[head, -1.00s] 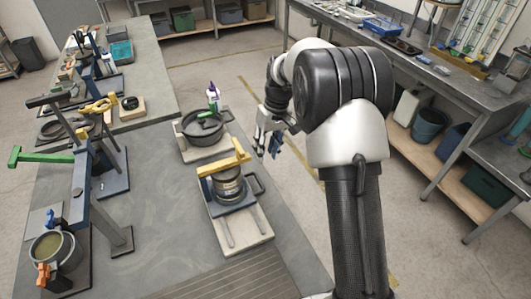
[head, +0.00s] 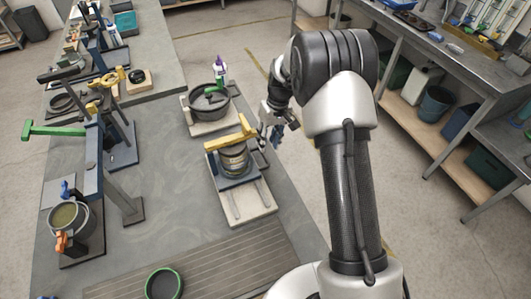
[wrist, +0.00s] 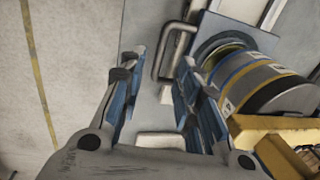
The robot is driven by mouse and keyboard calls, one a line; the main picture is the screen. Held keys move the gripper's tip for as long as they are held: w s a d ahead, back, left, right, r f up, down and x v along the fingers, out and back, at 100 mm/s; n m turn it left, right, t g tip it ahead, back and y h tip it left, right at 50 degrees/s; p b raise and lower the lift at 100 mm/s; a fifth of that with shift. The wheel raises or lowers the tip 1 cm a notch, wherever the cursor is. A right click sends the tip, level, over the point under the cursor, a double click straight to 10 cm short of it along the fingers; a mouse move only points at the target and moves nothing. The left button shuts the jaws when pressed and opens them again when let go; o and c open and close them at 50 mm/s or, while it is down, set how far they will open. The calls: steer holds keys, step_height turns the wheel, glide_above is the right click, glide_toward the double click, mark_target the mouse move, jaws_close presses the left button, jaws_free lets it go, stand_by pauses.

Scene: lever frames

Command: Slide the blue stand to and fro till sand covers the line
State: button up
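The blue stand (head: 228,184) sits on rails on a pale base (head: 250,208). It carries a banded metal canister (head: 233,160) under a yellow bar (head: 230,133). In the wrist view the blue stand (wrist: 233,27), the canister (wrist: 262,85) and the yellow bar (wrist: 270,135) are at the right. A grey loop handle (wrist: 157,58) sticks out from the stand's side. My gripper (head: 268,139) is open beside the stand's right side. In the wrist view its blue-grey fingers (wrist: 162,72) spread either side of the handle's end; I cannot tell whether they touch it. The sand and line are not visible.
A dark pan (head: 209,100) on a pale base and a purple-capped bottle (head: 220,70) stand behind the stand. A green-handled press (head: 95,150) is at the left. A green-rimmed bowl (head: 163,283) is at the front. Bare table lies left of the stand.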

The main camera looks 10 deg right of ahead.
mark_target(264, 155)
steer(key=f, duration=0.3)
steer(key=a+f, duration=0.1)
steer(key=f, duration=0.1)
steer(key=shift+s+f+b, duration=0.1)
steer(key=shift+f+b, duration=0.1)
steer(key=shift+b, duration=0.2)
steer(key=shift+c, duration=0.5)
jaws_close()
